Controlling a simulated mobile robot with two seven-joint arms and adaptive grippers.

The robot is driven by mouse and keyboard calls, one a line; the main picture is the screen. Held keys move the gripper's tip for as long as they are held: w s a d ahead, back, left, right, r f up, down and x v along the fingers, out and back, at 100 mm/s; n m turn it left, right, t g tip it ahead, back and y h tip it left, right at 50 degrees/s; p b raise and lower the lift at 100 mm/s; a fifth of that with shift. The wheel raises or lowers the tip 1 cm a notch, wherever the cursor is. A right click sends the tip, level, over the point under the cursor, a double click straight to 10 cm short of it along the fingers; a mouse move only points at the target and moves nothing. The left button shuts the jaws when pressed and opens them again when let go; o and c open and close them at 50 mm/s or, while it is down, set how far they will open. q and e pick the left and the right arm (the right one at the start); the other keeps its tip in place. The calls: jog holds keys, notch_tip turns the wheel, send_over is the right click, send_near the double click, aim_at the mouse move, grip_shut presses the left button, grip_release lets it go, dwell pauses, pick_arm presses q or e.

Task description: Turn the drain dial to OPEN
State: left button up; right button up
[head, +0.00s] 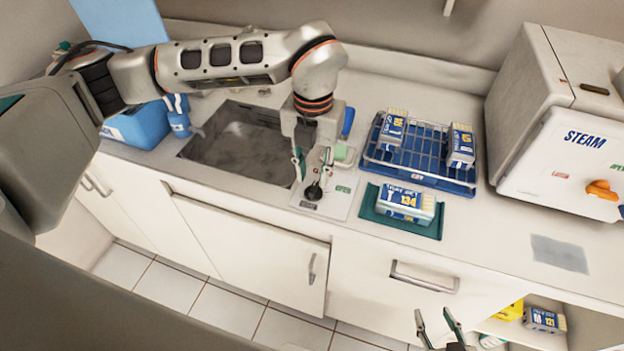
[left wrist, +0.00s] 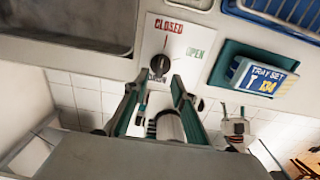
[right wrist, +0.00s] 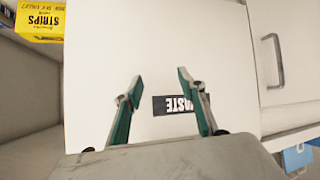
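The drain dial is a dark knob (head: 314,192) on a white plate (head: 333,206) at the counter's front, right of the sink. In the left wrist view the plate (left wrist: 150,38) carries a red CLOSED label at top and a green OPEN label (left wrist: 195,51) at right. A thin red line near the knob (left wrist: 158,65) points up toward CLOSED. My left gripper (head: 312,178) reaches down over the dial, fingers apart, with the knob between or just beyond the tips; contact cannot be told. My right gripper (head: 437,322) is open and empty before the cabinet fronts.
A sink (head: 240,145) lies left of the dial. A green tray (head: 428,229) with a tray-set pack and a blue rack (head: 410,165) with packs stand at right. A white STEAM sterilizer (head: 560,150) fills the right end. A WASTE panel (right wrist: 110,50) faces my right gripper.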

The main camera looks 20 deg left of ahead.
aim_at(313, 188)
pick_arm(q)
jog(key=shift+f, duration=2.05)
grip_shut()
